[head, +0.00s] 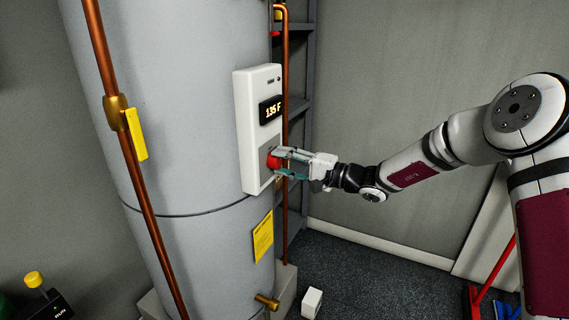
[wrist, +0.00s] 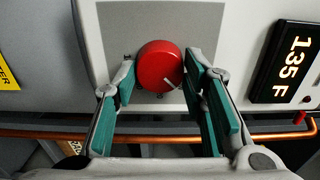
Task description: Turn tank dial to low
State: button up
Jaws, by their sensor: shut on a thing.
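The tank (head: 190,110) is a tall grey cylinder on the left in the head view. A white control box (head: 246,120) on its side has a black display (head: 270,109) reading 135 F, which also shows at the right in the wrist view (wrist: 286,62). The red dial (wrist: 159,66) sits on a grey plate low on the box; it shows partly behind the fingers in the head view (head: 273,161). A white mark is on the dial's lower right in the wrist view. My gripper (head: 279,162) is shut on the dial, one finger on each side.
Copper pipes (head: 127,140) run up the tank's front and right side. Dark shelving (head: 297,130) stands behind the tank. A small white block (head: 311,302) lies on the floor. The floor (head: 370,275) to the right is mostly clear.

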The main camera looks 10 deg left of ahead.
jog(key=shift+f, duration=0.1)
jog(key=o, duration=1.2)
jog(key=shift+c, duration=0.2)
jog(key=v, duration=1.2)
